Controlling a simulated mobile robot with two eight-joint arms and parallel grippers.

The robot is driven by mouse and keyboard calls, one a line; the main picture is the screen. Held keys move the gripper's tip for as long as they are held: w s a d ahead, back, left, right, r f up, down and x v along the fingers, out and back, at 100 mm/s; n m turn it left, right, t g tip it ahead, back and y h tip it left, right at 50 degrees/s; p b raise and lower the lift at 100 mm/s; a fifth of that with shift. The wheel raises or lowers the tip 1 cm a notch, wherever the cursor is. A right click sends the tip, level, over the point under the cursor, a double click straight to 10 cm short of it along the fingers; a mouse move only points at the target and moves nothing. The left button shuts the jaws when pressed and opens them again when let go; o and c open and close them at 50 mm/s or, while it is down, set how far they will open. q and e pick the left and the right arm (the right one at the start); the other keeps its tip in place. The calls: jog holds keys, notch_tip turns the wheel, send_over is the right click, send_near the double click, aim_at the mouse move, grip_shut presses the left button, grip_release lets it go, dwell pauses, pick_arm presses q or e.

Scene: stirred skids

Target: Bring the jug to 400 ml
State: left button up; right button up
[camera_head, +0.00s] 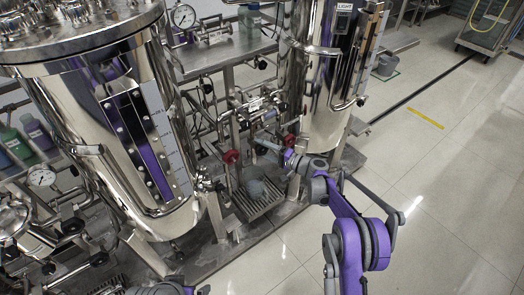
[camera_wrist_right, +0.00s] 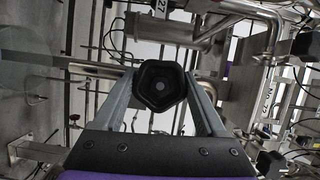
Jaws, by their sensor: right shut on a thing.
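The jug (camera_head: 256,188) is a small grey, see-through vessel. It stands on a slatted tray (camera_head: 262,208) low between the two steel tanks in the head view. Its level and markings are too small to read. My right gripper (camera_head: 268,146) reaches in from the right, above the jug, among the pipes. In the right wrist view its two fingers (camera_wrist_right: 162,76) are closed around a black knob (camera_wrist_right: 161,87) with a round centre. The pipe part behind the knob is mostly hidden.
Red handwheels (camera_head: 231,157) sit close left of my right gripper. A large tank (camera_head: 90,120) fills the left and another tank (camera_head: 328,100) stands behind the pipes. Coloured bottles (camera_head: 38,134) stand at the far left. The floor (camera_head: 440,190) at right is clear.

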jog(key=shift+m, duration=0.5)
jog(key=shift+b, duration=0.3)
jog(key=o, duration=1.3)
jog(key=p+v, duration=0.1)
jog(key=v, duration=0.4)
jog(key=p+v, duration=0.1)
jog(key=v, duration=0.5)
jog(key=shift+f, duration=0.25)
